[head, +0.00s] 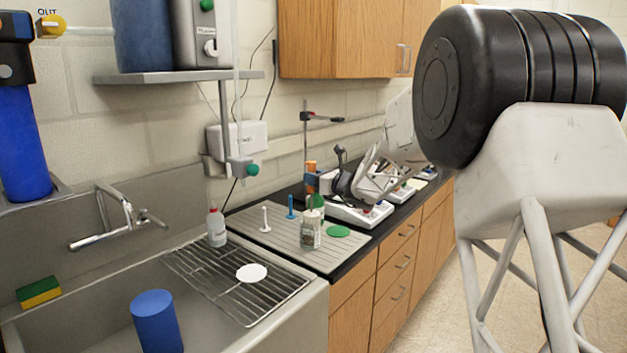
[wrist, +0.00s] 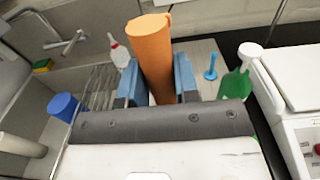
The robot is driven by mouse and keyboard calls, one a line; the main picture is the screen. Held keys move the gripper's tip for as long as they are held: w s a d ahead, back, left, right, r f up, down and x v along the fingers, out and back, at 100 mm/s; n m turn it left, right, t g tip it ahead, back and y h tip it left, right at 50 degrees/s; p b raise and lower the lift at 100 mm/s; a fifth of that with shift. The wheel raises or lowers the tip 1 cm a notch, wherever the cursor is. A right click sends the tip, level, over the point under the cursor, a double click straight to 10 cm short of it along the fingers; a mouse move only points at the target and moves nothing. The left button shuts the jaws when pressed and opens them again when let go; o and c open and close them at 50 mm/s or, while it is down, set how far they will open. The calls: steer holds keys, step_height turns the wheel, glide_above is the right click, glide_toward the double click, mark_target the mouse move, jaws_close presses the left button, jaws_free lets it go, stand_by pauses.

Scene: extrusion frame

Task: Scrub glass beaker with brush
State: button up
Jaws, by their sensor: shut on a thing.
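My gripper (wrist: 155,88) is shut on an orange cylinder (wrist: 150,55). The cylinder looks like a handle, but no bristles show, so I cannot tell whether it is the brush. In the head view the orange piece (head: 311,167) is above the grooved drainboard, beside my arm. A clear glass vessel (head: 310,236) with whitish marks, likely the beaker, stands upright on the drainboard below and in front of my gripper. I cannot make it out in the wrist view. A green bottle (wrist: 238,78) with a white top stands right of my gripper.
A blue peg (head: 290,208), white peg (head: 265,220) and green disc (head: 338,231) are on the drainboard. A red-capped bottle (head: 216,230) stands by the wire rack (head: 205,284), which holds a white disc (head: 252,272). The sink holds a blue cylinder (head: 156,325). White instruments (head: 360,213) crowd the right.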

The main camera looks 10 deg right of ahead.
steer(key=shift+w+d, duration=0.15)
steer(key=shift+w, duration=0.35)
stand_by(0.3)
steer(key=shift+f, duration=2)
steer(key=shift+r, duration=0.1)
steer(key=shift+r, duration=1.9)
steer(key=shift+w+a, duration=0.35)
steer(key=shift+a, duration=0.05)
steer(key=shift+f, duration=0.1)
